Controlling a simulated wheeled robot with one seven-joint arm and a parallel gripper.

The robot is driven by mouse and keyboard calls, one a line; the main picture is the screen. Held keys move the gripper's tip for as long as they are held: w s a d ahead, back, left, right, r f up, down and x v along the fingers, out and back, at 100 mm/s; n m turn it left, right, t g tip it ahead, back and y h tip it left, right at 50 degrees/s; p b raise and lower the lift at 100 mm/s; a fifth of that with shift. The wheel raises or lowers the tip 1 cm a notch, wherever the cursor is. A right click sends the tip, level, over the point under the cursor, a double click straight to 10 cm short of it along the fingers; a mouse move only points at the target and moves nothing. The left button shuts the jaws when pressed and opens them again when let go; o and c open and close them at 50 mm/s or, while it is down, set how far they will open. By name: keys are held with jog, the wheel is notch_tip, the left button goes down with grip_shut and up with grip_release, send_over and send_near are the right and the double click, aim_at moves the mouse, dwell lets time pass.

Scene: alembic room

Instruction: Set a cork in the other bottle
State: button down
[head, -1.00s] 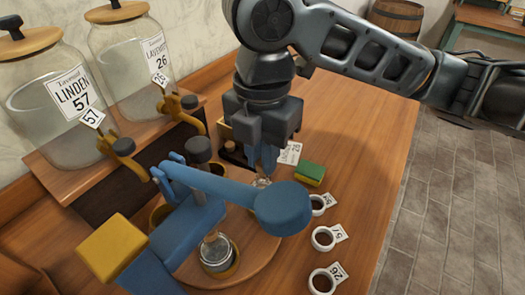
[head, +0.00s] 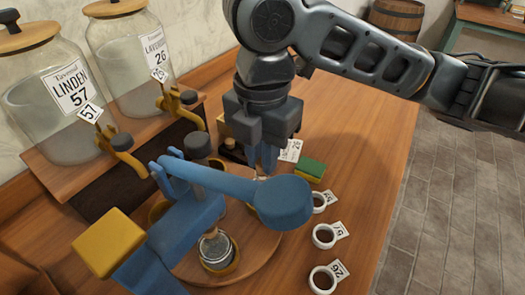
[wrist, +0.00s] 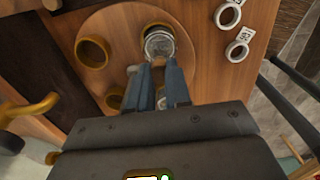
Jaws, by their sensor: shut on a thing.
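My gripper (head: 265,165) points straight down beyond the blue lever press (head: 205,190). Its blue fingers are close together on a clear glass bottle, whose lower part shows just beyond the fingertips in the wrist view (wrist: 158,42). It stands in or just over a yellow ring on the round wooden turntable (head: 258,245). The press's lever hides the fingertips' contact in the head view. Another glass bottle (head: 215,247) stands upright in a yellow ring at the near side of the turntable, below the press. I cannot make out a cork on either bottle.
Two large jars, Linden 57 (head: 55,115) and Lavender 26 (head: 125,65), stand on the left shelf with yellow taps. White tagged rings (head: 324,236) line the right table side. A green-yellow sponge (head: 311,171) lies behind them. An empty yellow ring (wrist: 92,52) is on the turntable.

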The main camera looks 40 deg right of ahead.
jog(key=shift+f, duration=0.2)
dwell(0.5)
jog(key=c, duration=0.6)
grip_release()
jog(key=shift+r, duration=0.15)
jog(key=shift+r+p, duration=2.85)
jog(key=shift+r, duration=0.55)
